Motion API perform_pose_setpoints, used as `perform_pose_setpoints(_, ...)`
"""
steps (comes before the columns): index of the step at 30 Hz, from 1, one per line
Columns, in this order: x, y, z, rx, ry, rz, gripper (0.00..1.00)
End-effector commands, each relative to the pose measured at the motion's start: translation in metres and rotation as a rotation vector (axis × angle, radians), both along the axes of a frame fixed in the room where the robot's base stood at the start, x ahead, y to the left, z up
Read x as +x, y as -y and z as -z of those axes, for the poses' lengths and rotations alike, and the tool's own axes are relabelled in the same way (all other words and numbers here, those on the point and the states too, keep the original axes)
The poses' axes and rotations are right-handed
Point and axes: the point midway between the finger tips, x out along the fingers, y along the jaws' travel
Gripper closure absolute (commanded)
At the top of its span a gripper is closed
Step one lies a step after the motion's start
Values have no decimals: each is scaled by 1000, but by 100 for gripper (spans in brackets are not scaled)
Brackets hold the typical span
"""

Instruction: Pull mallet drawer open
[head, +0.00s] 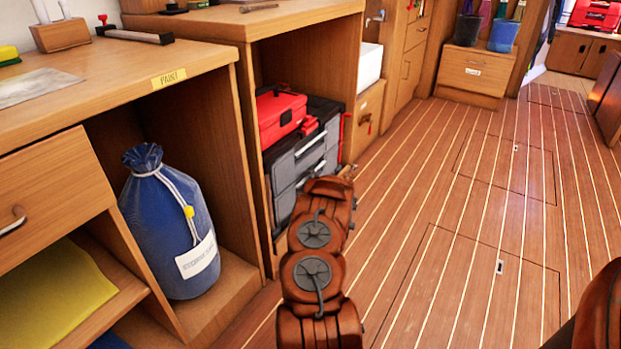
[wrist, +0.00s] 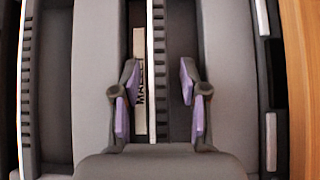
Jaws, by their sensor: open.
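In the wrist view the mallet drawer's label (wrist: 139,50), pale with dark letters, lies sideways on a grey drawer front. My gripper's left finger overlaps its lower part. A thin white strip (wrist: 151,60) runs along the drawer beside the label. My gripper (wrist: 159,80) is open, with purple-padded fingers on either side of this strip and nothing visibly pinched. In the head view the grey drawer chest (head: 284,172) stands inside a wooden cabinet bay. My arm reaches to its front and my fingers cannot be made out there. The drawers look shut.
A red toolbox (head: 279,115) sits on the chest. A blue sack (head: 160,230) stands in the bay nearer to me. A wooden cabinet wall (head: 248,150) separates the bays. The plank floor (head: 450,210) to the right is clear.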

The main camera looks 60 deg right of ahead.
Motion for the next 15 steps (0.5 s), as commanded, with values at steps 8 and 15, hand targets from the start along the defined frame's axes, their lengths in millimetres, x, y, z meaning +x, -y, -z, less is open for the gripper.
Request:
perform_pose_setpoints(8, 0, 0, 0, 0, 0, 0, 71)
perform_pose_setpoints(15, 0, 0, 0, -1, 1, 0, 96)
